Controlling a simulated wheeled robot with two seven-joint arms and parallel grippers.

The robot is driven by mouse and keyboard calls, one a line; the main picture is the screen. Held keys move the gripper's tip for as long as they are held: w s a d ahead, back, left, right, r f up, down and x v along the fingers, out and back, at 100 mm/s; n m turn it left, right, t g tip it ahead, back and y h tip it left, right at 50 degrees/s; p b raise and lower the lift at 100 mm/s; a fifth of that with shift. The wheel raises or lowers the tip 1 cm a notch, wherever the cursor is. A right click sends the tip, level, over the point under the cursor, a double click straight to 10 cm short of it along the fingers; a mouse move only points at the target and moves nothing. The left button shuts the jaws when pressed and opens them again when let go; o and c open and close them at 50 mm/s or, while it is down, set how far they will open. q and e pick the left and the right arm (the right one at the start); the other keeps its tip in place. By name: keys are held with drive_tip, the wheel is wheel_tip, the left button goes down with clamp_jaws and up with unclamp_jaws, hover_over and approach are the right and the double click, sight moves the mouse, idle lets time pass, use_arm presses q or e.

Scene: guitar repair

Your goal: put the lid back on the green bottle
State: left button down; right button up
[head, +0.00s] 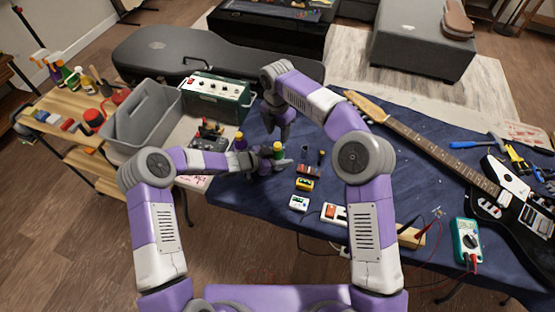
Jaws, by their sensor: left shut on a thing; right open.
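My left gripper (277,162) is shut on a small green bottle (278,150), whose yellowish top shows above the fingers. It is low over the blue-covered table, and most of the bottle is hidden by the fingers. My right gripper (278,128) is open, pointing down, just behind and above the bottle, with nothing visible between its fingers. Another small bottle with a yellow-green top (240,136) stands behind my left wrist. I cannot make out a loose lid for certain.
Small dark cylinders (320,157) and several pedals (304,184) are right of the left gripper. A green amplifier (216,94) and a grey bin (143,118) stand at the left. A guitar (430,149) and multimeter (466,242) lie at the right.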

sight(278, 144)
drive_tip(key=shift+f, duration=2.6)
drive_tip(key=shift+c, duration=0.5)
clamp_jaws()
drive_tip(key=m, duration=0.6)
drive_tip(key=shift+m, duration=0.3)
drive_tip(key=shift+o, duration=0.8)
unclamp_jaws()
drive_tip(key=shift+r, duration=2.25)
